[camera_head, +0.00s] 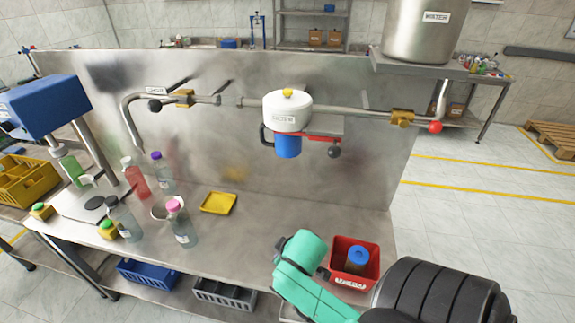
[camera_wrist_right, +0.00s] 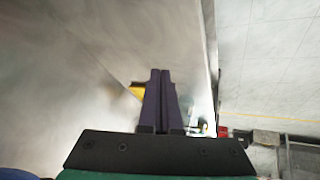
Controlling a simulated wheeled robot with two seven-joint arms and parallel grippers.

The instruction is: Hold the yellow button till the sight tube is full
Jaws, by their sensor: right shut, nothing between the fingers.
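The yellow button (camera_head: 288,92) sits on top of the white round filter head (camera_head: 287,112), which is mounted on the pipe along the metal back panel. A blue bowl (camera_head: 288,146) hangs beneath it. A short see-through stretch of pipe (camera_head: 230,101) left of the head looks like the sight tube; its fill cannot be told. My right gripper's fingers (camera_wrist_right: 160,100) are shut and empty in the right wrist view. A yellow thing (camera_wrist_right: 137,92) shows partly behind them; I cannot tell what it is. The right fingers cannot be made out in the head view. My left gripper is not in view.
A red-handled lever with a black knob (camera_head: 334,152) sticks out below the filter head. A valve with a red knob (camera_head: 435,127) is at the right. Several bottles (camera_head: 182,222) and a yellow tray (camera_head: 218,203) stand on the bench. A red bin (camera_head: 352,246) is at its front right.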

